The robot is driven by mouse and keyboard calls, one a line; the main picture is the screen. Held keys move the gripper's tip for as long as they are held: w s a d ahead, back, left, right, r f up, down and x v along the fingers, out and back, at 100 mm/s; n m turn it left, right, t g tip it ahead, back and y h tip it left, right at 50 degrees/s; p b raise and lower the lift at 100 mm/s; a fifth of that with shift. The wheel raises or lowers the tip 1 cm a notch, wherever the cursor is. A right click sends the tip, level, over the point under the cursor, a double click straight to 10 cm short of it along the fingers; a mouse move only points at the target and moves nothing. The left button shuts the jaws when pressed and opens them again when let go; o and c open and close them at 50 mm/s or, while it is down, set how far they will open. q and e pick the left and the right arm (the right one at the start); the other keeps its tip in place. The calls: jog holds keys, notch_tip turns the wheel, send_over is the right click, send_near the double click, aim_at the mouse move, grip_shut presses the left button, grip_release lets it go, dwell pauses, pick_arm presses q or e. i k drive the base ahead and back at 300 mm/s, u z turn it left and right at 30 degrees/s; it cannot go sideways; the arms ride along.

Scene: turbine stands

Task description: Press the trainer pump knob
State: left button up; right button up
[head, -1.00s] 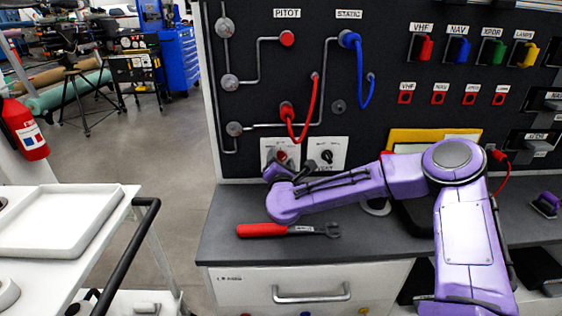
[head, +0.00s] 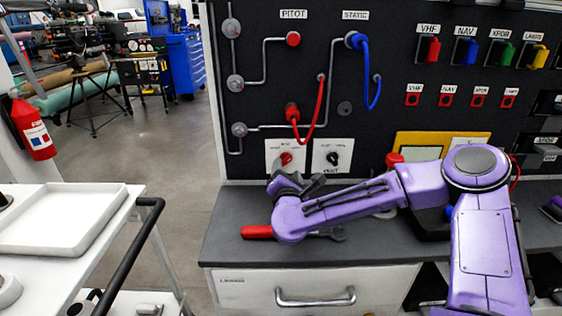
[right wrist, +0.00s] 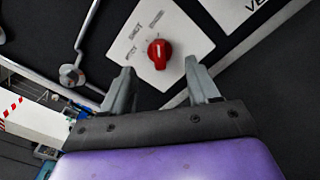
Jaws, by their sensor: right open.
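The pump knob is a red knob (head: 286,158) on a white plate low on the black panel. In the right wrist view, the red knob (right wrist: 159,52) shows clearly between and just beyond my fingertips. My right gripper (head: 303,180) is open and empty, just below and in front of the knob's plate, with its fingers towards the panel. In the right wrist view, the right gripper (right wrist: 160,74) has one finger on each side of the knob, with no clear contact. My left gripper is not in view.
A black knob (head: 332,158) on a second white plate sits just right. A red hose (head: 311,112) hangs above. A red-handled wrench (head: 257,232) lies on the bench (head: 222,222), partly behind my arm. A white cart with a tray (head: 62,220) stands left.

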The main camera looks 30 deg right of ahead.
aim_at(391, 159)
jog(key=k, duration=1)
